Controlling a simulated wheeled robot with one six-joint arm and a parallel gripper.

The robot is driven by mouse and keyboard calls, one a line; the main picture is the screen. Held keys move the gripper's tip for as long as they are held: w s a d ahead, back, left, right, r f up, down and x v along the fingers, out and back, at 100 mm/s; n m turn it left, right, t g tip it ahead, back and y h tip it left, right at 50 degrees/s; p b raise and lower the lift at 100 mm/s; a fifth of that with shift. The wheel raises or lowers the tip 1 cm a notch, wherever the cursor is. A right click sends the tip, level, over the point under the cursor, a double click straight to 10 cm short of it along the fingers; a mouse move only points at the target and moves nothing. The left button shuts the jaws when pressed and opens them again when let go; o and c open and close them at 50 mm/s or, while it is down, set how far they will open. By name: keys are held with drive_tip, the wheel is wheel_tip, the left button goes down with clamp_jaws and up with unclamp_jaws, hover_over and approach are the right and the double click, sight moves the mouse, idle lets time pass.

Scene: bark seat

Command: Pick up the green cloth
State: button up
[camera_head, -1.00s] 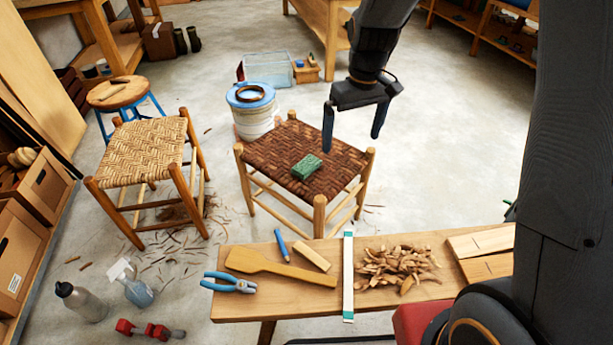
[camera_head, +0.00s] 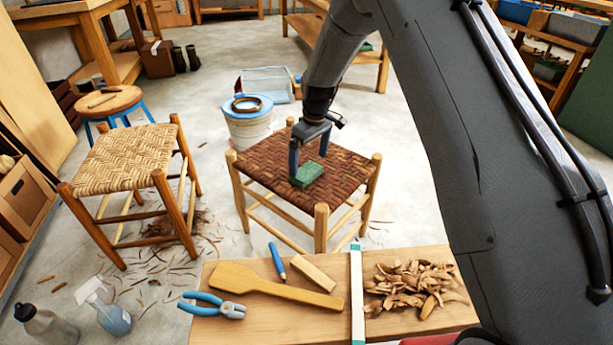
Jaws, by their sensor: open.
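The green cloth (camera_head: 309,175), a small folded block, lies on the dark brown woven seat (camera_head: 262,165) of a wooden stool, near its middle. My gripper (camera_head: 308,166) points down over this seat. It is open, with one finger at the cloth's left edge and the other just behind its right side in the picture. I cannot tell whether the fingers touch the cloth or how high the tips are above the seat.
A stool with a pale woven seat (camera_head: 125,160) stands at the left. A white bucket (camera_head: 248,128) stands behind the brown seat. In front, a bench (camera_head: 215,275) bears pliers (camera_head: 212,304), a wooden paddle (camera_head: 275,288) and bark shavings (camera_head: 412,288). Stool posts rise at the seat's corners.

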sight(306, 171)
drive_tip(key=f, duration=0.1)
drive_tip(key=f+b, duration=0.1)
drive_tip(key=f, duration=0.1)
drive_tip(key=w+f, duration=0.1)
drive_tip(key=f, duration=0.1)
drive_tip(key=shift+a, duration=0.35)
drive_tip(key=shift+r, duration=0.1)
drive_tip(key=c, duration=0.9)
wheel_tip(306, 171, up, 10)
drive_tip(key=shift+p, duration=0.8)
